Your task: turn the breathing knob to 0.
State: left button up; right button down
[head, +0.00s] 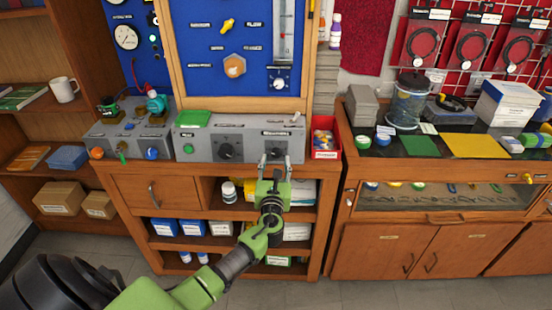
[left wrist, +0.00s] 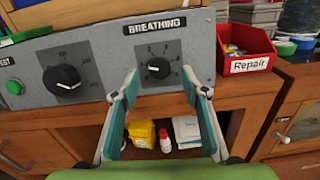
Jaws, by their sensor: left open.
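The breathing knob (left wrist: 158,68) is a small black dial on the front of a grey panel, under a black label reading BREATHING (left wrist: 156,25). A white scale surrounds it. My left gripper (left wrist: 160,85) is open, with its two fingers pointing toward the panel on either side of and below the knob. The fingers appear apart from the knob, with nothing between them. In the head view my left gripper (head: 274,163) reaches up to the right part of the grey box (head: 205,152) and partly hides the knob. My right gripper is not in view.
A larger black knob (left wrist: 62,78) and a green button (left wrist: 14,87) sit left on the same panel. A red Repair bin (left wrist: 246,52) stands close on the right. Below are the wooden cabinet's open shelves (head: 230,198) with bottles and boxes.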

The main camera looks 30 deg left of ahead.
aim_at(276, 153)
pick_arm(q)
jog(key=shift+x, duration=1.2)
jog(key=c, duration=1.1)
jog(key=shift+f+n, duration=0.1)
jog(key=shift+n, duration=0.2)
